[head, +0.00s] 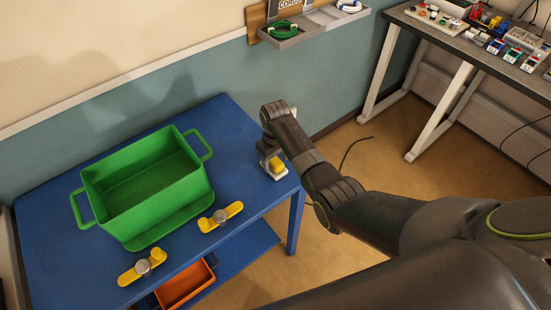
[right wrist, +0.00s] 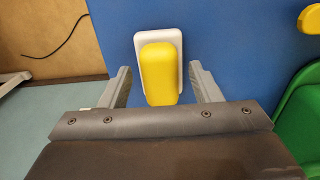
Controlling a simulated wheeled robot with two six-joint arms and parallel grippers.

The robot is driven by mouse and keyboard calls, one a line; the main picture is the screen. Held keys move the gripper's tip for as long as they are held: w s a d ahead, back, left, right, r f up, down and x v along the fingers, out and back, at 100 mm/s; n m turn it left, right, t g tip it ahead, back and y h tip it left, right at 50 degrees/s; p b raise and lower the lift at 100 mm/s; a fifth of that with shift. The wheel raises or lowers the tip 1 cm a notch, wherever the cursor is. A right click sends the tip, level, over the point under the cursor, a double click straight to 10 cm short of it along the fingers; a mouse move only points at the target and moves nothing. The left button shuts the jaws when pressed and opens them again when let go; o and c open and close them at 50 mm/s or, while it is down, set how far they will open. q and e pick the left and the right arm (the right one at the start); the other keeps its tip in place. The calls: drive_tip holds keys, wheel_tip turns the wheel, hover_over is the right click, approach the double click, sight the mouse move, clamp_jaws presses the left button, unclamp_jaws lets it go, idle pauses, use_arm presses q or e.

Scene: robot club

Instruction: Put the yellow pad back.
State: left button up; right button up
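The yellow pad (head: 277,165) is a rounded block near the right corner of the blue table. In the right wrist view the yellow pad (right wrist: 159,75) lies over a white rounded plate (right wrist: 143,36), whose rim shows around its far end and sides. My right gripper (head: 270,154) is above the pad. In the right wrist view its two fingers (right wrist: 160,72) are apart, one on each side of the pad, with blue table showing in the gaps. The head view partly hides the pad and plate behind the gripper. My left gripper is not in view.
A green crate (head: 147,204) with handles stands on the blue table (head: 50,262). Two yellow levers with grey knobs, one left (head: 130,275) and one right (head: 234,209), lie along its front. An orange bin (head: 186,287) is below. A grey wall tray (head: 297,34) holds green cable.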

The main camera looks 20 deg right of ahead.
sight(276, 161)
drive_tip(key=shift+r, duration=0.15)
wheel_tip(276, 161, up, 12)
drive_tip(key=shift+b, duration=0.4)
idle(0.5)
